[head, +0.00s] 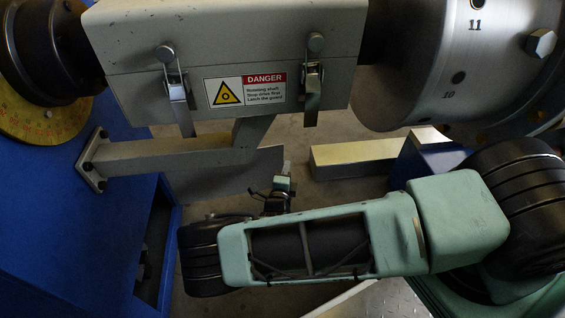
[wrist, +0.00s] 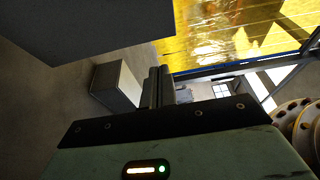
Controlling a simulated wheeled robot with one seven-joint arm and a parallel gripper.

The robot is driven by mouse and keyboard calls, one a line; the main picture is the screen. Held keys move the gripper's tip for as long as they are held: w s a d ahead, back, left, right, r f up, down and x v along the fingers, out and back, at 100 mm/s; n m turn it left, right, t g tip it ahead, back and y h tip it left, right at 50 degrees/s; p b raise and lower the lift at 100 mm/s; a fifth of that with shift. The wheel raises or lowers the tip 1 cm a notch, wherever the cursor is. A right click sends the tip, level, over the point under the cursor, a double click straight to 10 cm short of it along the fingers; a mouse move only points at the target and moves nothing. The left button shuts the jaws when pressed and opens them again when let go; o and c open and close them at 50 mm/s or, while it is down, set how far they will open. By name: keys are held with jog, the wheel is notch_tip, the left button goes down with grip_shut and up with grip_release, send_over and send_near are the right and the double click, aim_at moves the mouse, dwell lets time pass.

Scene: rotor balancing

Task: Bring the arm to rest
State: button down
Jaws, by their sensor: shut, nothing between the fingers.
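My arm stretches across the lower part of the head view, pale green with black joints, bent below the machine. My gripper (head: 287,167) shows small beyond the arm, under the grey guard box. In the wrist view my gripper (wrist: 158,74) has its two dark fingers side by side and closed, with nothing between them. The fingers appear clear of the things around them.
The grey guard box (head: 225,58) with a danger label and two latches covers the shaft. A steel rotor (head: 490,60) with numbered marks stands at the right. A blue machine base (head: 110,215) is at left. The wrist view shows a yellow translucent screen (wrist: 225,32) and a pale block (wrist: 117,85).

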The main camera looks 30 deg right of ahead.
jog(key=s+a+p, duration=0.1)
jog(key=s+p, duration=0.1)
jog(key=s, duration=0.6)
jog(key=shift+s+a+p, duration=0.35)
jog(key=shift+a+p, duration=0.05)
